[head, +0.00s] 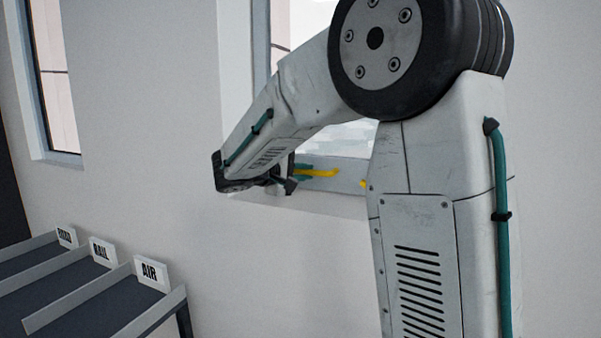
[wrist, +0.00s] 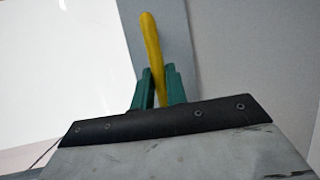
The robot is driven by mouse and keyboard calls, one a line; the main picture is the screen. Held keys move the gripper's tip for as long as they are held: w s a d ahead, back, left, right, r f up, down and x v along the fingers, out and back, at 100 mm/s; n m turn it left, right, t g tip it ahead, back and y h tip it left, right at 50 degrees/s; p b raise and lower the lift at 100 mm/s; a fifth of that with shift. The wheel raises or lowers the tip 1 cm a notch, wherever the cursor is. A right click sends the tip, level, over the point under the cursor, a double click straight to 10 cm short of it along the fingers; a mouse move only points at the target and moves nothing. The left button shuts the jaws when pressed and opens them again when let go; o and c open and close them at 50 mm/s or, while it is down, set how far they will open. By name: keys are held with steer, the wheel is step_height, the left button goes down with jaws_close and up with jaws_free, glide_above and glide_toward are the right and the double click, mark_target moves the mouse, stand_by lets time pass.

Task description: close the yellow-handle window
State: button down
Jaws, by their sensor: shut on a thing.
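The yellow handle (head: 318,172) is on the lower frame (head: 345,180) of the window in the head view, behind my arm. My gripper (head: 301,172) reaches it there, mostly hidden by my own wrist. In the wrist view the yellow handle (wrist: 151,45) stands up between the two green fingers of my gripper (wrist: 159,88), which are shut on it. Behind it are a grey-blue frame strip (wrist: 150,70) and a bright white pane area (wrist: 65,60). My arm covers much of the window in the head view, so I cannot tell how far it is open.
A second window (head: 52,80) is at the far left of the wall. The wall (head: 130,150) between the windows is bare.

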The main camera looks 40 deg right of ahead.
steer(key=shift+a, duration=0.15)
steer(key=c, duration=1.4)
jaws_free()
steer(key=shift+a, duration=0.2)
steer(key=shift+s+d, duration=0.1)
steer(key=shift+d, duration=0.1)
steer(key=v, duration=0.8)
steer(key=shift+d, duration=0.1)
